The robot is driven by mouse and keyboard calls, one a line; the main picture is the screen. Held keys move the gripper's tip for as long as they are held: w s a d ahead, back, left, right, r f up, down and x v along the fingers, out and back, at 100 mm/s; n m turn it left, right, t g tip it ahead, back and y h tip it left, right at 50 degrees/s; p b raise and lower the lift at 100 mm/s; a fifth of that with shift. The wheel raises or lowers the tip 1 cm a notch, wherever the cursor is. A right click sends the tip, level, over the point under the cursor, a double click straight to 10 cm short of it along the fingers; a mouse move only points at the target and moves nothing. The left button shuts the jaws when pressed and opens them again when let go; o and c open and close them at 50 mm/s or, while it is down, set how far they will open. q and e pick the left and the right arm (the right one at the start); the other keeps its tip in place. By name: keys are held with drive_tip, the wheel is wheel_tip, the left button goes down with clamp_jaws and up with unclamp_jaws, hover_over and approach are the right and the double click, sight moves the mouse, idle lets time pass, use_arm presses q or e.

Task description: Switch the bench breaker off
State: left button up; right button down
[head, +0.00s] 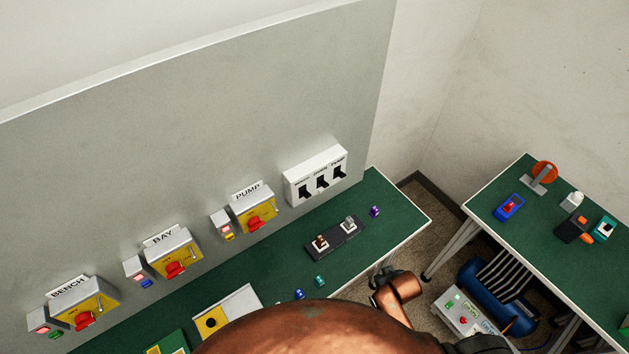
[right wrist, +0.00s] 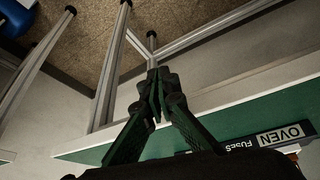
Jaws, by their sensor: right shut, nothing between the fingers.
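A white switch box (head: 316,172) is on the grey panel in the head view. It has three black switches in a row under small labels. The leftmost switch (head: 304,191) sits under a label that seems to read BENCH. A yellow box (head: 97,294) labelled BENCH, with a red handle (head: 85,319), is at the lower left of the panel. My right gripper (right wrist: 157,85) is shut and empty in the right wrist view, over the green bench's edge and apart from all switches. My left gripper is not in view.
Yellow boxes labelled BAY (head: 174,254) and PUMP (head: 253,209) are along the panel. A second table (head: 548,240) is at right.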

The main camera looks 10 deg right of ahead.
wheel_tip(320, 180, up, 18)
drive_tip(key=w+a+t+p, duration=0.1)
drive_tip(key=a+p, duration=0.1)
drive_tip(key=p, duration=0.2)
drive_tip(key=w+a+r+n+t+y, duration=0.1)
drive_tip(key=w+a+r, duration=0.3)
drive_tip(key=r, duration=0.3)
drive_tip(key=w+a+r+n+t+y, duration=0.1)
drive_tip(key=w+a+r+t+y, duration=0.1)
drive_tip(key=w+a+r, duration=0.3)
drive_tip(key=w+a+r+n+t+y+p, duration=0.1)
drive_tip(key=w+a+r, duration=0.3)
drive_tip(key=a+r, duration=0.3)
wheel_tip(320, 180, up, 4)
drive_tip(key=shift+w+f+t, duration=0.15)
drive_tip(key=shift+f+t, duration=0.05)
drive_tip(key=shift+t, duration=0.1)
drive_tip(key=shift+f, duration=0.1)
